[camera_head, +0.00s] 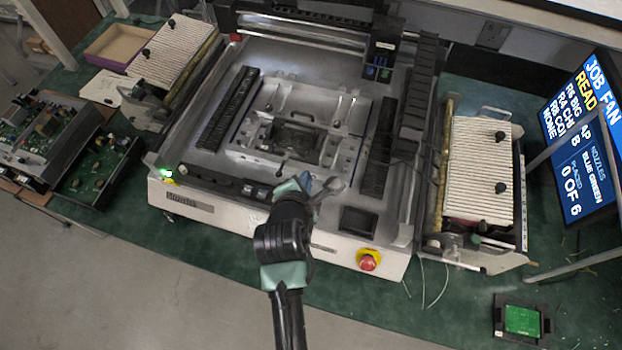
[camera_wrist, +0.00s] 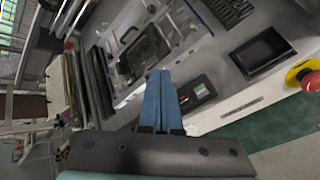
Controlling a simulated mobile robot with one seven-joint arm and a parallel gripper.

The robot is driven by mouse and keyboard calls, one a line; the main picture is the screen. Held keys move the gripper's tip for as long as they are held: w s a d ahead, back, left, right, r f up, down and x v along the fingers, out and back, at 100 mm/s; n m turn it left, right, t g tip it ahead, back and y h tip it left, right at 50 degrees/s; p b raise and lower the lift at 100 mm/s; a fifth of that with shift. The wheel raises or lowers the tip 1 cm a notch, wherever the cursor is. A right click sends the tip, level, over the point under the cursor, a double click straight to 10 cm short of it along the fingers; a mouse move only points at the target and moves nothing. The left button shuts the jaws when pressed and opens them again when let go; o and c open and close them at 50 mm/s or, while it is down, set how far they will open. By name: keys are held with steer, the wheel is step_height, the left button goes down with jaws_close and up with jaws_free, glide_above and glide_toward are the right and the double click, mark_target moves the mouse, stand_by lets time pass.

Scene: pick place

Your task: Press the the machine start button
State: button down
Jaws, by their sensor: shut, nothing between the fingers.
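The machine (camera_head: 290,100) is a wide grey and white unit on the green bench. Its front edge carries dark switches (camera_head: 255,190) left of my gripper and a red emergency stop on a yellow base (camera_head: 368,262) at the right. I cannot read which button is the start button. My gripper (camera_head: 303,182) is shut and empty above the machine's front edge. Its blue fingers (camera_wrist: 158,73) lie together, apart from the panel in that picture; contact below cannot be told.
A dark screen (camera_head: 358,221) sits on the front right. Ribbed feeder banks (camera_head: 480,168) stand at both sides. A monitor (camera_head: 585,140) reads "0 OF 6". A green board (camera_head: 522,320) lies at the lower right. Open electronics (camera_head: 50,140) are at the left.

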steer(key=shift+s+f+n+g+p, duration=0.15)
steer(key=shift+s+n+g+p, duration=0.25)
steer(key=shift+s+n+p, duration=0.25)
steer(key=shift+f, duration=0.1)
step_height(320, 180, down, 7)
steer(key=b, duration=0.8)
steer(key=shift+f+b, duration=0.35)
steer(key=shift+f, duration=0.45)
steer(key=shift+f, duration=0.1)
stand_by(0.9)
steer(key=shift+f, duration=0.3)
